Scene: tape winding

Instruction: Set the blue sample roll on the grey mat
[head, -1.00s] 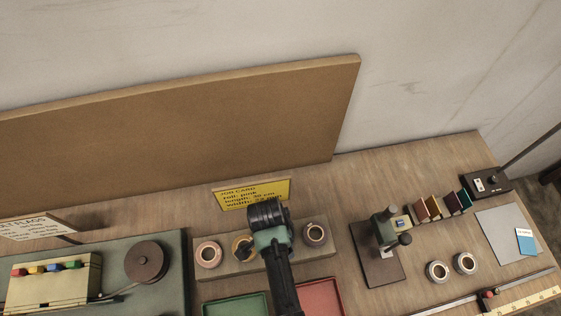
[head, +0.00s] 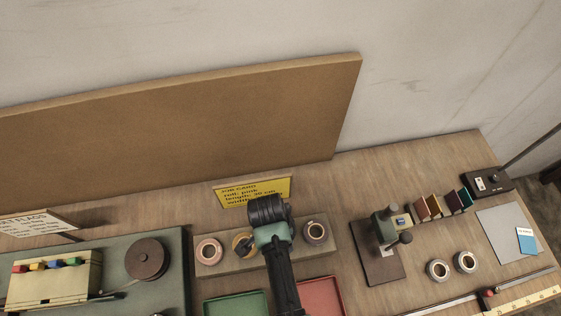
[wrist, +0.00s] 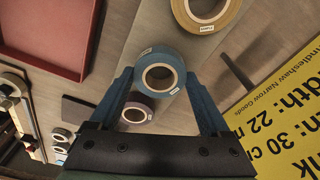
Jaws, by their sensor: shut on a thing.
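The blue sample roll (wrist: 139,75) sits between the two fingers of my gripper (wrist: 163,92) in the wrist view, and the gripper is shut on it. In the head view my gripper (head: 267,212) is over the middle of the roll rack and hides the blue roll. I cannot tell whether the roll is clear of the rack. The grey mat (head: 497,226) lies at the far right of the bench, with a blue and white card on its right part.
Pink (head: 208,251), yellow (head: 242,245) and dark purple (head: 315,232) rolls stand on the rack (head: 225,264). A yellow job card (head: 275,187) stands behind it. A dark-based press (head: 382,265), colour swatches (head: 436,207) and two rolls (head: 438,270) lie between rack and mat.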

